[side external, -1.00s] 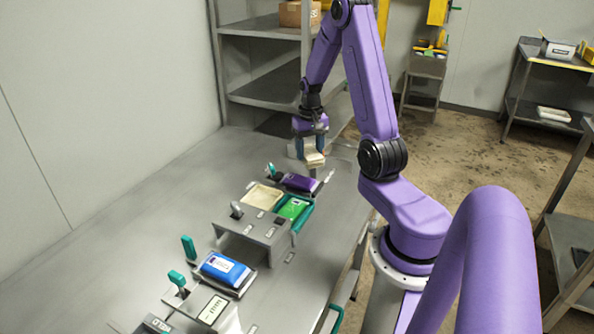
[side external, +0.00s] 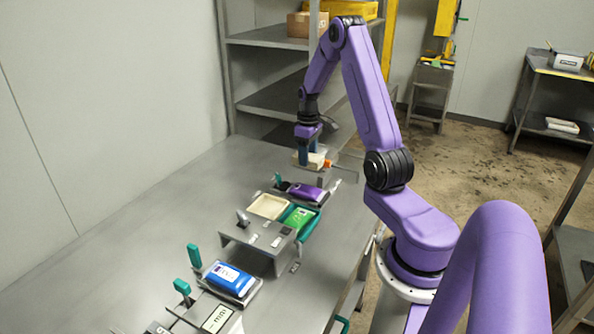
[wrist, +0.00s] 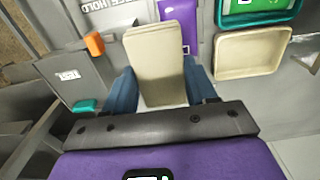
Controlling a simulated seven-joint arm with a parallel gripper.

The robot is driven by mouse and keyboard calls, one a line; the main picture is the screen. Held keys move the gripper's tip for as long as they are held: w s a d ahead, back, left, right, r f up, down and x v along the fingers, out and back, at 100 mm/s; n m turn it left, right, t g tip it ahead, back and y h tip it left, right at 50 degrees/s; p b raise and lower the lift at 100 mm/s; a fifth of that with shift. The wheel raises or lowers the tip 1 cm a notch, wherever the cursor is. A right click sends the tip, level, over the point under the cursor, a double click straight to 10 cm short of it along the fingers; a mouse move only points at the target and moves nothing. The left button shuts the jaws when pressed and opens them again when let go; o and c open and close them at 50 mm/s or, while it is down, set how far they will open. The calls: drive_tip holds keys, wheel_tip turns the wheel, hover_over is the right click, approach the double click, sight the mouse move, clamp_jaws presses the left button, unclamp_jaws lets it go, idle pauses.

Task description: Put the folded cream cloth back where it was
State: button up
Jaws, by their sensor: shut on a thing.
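The folded cream cloth (wrist: 158,62) is between the blue fingers of my gripper (wrist: 160,88) in the wrist view. In the side view the cloth (side external: 314,161) shows low between the fingers of my gripper (side external: 310,156), past the purple pouch, over the far end of the bench. I cannot tell whether it touches the surface below. A shallow, empty cream tray (side external: 268,207) sits nearer on the bench; it also shows at the upper right of the wrist view (wrist: 250,52).
A purple pouch (side external: 306,192) and a green pouch (side external: 298,216) lie close to the cream tray. A blue pouch (side external: 230,276) is nearer the camera. An orange block (wrist: 94,44) is beside the cloth. The bench's left side (side external: 150,220) is clear.

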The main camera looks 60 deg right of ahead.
drive_tip(key=w+d+f, duration=0.1)
drive_tip(key=w+f, duration=0.1)
drive_tip(key=w+d+f, duration=0.4)
drive_tip(key=shift+f, duration=0.2)
drive_tip(key=shift+w+d+f, duration=0.25)
drive_tip(key=shift+w+f, duration=0.15)
drive_tip(key=shift+f, duration=0.2)
drive_tip(key=shift+w+d+f, duration=0.1)
drive_tip(key=shift+f, duration=1.5)
drive_tip(key=shift+f, duration=0.1)
drive_tip(key=o, duration=1)
